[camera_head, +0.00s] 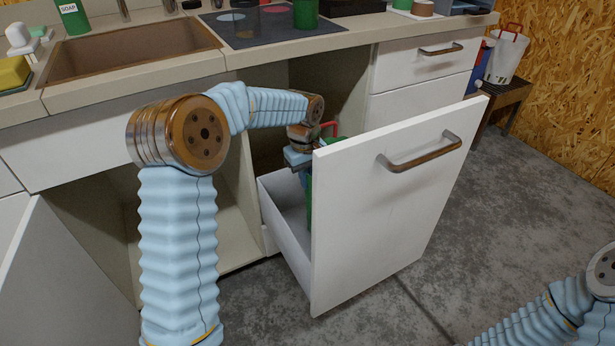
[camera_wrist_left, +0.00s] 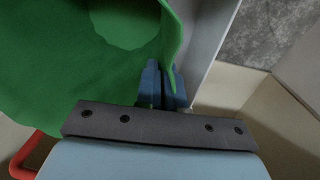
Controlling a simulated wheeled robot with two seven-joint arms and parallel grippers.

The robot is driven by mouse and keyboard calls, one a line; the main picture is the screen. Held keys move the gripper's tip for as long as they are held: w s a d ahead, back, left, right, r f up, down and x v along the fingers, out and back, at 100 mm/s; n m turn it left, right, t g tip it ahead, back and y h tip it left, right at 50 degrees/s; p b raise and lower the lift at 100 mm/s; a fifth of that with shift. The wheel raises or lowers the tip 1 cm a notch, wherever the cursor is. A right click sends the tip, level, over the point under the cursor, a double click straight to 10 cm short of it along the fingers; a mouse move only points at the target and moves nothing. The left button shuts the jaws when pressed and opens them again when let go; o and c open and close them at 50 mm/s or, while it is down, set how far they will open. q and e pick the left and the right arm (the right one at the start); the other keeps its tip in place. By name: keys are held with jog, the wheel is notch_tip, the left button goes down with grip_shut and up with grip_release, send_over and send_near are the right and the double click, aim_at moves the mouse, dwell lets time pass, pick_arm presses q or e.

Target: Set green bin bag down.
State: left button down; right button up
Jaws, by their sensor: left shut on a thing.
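The green bin bag (camera_wrist_left: 75,75) fills the upper left of the left wrist view, with a fold of it between the fingers of my left gripper (camera_wrist_left: 165,85). In the head view a strip of the green bag (camera_head: 309,200) shows behind the white drawer front. My left gripper (camera_head: 300,160) reaches down into the open pull-out drawer (camera_head: 290,235) there, shut on the bag. The drawer front hides most of the bag, so I cannot tell whether its base touches the drawer floor. My right arm shows at the lower right, but its gripper is out of view.
The drawer front (camera_head: 390,200) stands pulled out from the counter, with a metal handle (camera_head: 420,152). A red handle (camera_head: 329,128) shows behind it. A cupboard door (camera_head: 60,285) hangs open at the left. The grey floor (camera_head: 490,220) at right is clear.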

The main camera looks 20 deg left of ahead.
pick_arm(q)
jog(key=shift+f, duration=0.2)
jog(key=c, duration=1.3)
grip_release()
jog(key=shift+o, duration=0.2)
jog(key=shift+r, duration=0.25)
notch_tip(320, 180, up, 13)
jog(key=p, duration=0.1)
jog(key=shift+s+a+p, duration=0.2)
jog(key=shift+s+p, duration=0.05)
jog(key=shift+p, duration=0.05)
jog(key=shift+f, duration=0.1)
